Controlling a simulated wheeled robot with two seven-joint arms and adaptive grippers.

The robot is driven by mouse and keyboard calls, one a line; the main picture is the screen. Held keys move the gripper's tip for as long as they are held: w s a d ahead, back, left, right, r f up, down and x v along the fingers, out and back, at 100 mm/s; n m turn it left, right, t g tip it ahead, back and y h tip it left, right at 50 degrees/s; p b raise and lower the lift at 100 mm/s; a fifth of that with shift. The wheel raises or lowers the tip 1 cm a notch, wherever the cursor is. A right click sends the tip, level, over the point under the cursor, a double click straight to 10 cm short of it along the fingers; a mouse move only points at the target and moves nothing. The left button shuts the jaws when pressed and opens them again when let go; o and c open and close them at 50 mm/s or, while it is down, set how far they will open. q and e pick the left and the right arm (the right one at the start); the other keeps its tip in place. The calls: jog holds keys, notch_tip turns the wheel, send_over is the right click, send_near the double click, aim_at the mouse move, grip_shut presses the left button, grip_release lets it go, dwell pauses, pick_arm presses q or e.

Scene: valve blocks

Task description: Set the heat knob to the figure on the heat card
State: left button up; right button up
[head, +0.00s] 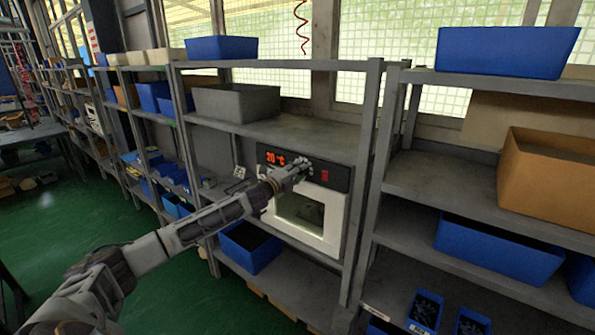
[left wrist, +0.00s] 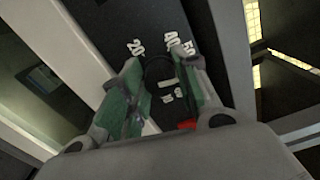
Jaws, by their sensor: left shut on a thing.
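A white oven (head: 337,215) with a black control panel stands on the middle shelf. Its display (head: 275,158) shows "20 °C" in red. My left gripper (head: 303,163) is at the panel, right of the display, and is shut on the dark heat knob (left wrist: 158,70). In the left wrist view (left wrist: 145,85), its green-padded fingers lie on both sides of the knob. Printed figures, 20 and 40 among them, ring the knob; its pointer cannot be made out. A small pale item (head: 239,172) left of the oven may be the heat card; its figure is unreadable. My right gripper is out of view.
A red switch (head: 325,176) sits on the panel just right of the knob, and it shows close to my fingers in the left wrist view (left wrist: 187,124). Shelf posts (head: 365,170) rise close to the oven's right. A grey bin (head: 237,102) stands on the shelf above.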

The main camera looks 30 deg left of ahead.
pick_arm(q)
jog(key=shift+d+m+p, duration=0.1)
jog(key=shift+m+p, duration=0.65)
jog(key=shift+m, duration=2.65)
jog(key=shift+f, duration=0.1)
jog(key=o, duration=1)
jog(key=shift+s, duration=0.25)
jog(key=shift+s+a, duration=0.15)
jog(key=shift+s, duration=1.7)
jog(key=shift+s+a, duration=0.2)
jog(key=shift+s, duration=1.7)
jog(key=shift+s+a, duration=0.15)
jog(key=shift+s, duration=1.7)
jog(key=shift+s, duration=0.1)
